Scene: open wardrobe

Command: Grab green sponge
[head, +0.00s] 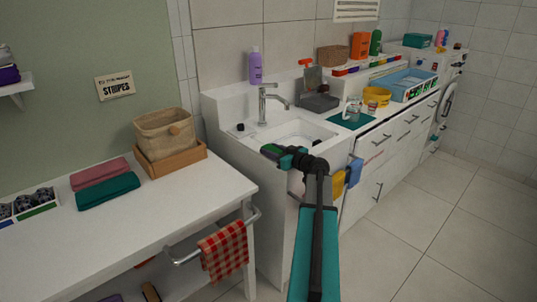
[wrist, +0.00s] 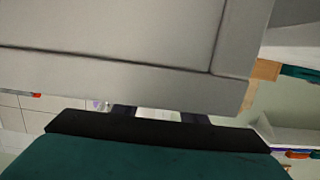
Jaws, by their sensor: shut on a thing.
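My gripper (head: 281,152) is at the front left of the sink basin, and my arm reaches up to it from the lower middle of the head view. It is shut on the green sponge (head: 270,149), a small green piece at the gripper's end. In the wrist view my gripper's two dark fingers (wrist: 160,114) show only at their bases. A large pale grey surface covers the fingertips there, and the sponge does not show in that view.
The white sink (head: 302,132) with its faucet (head: 265,104) surrounds the gripper. A grey caddy (head: 318,102) stands behind it. Yellow (head: 339,183) and blue (head: 355,171) cloths hang at the front. A white table (head: 170,206) with a basket (head: 165,135) stands left. The floor at right is clear.

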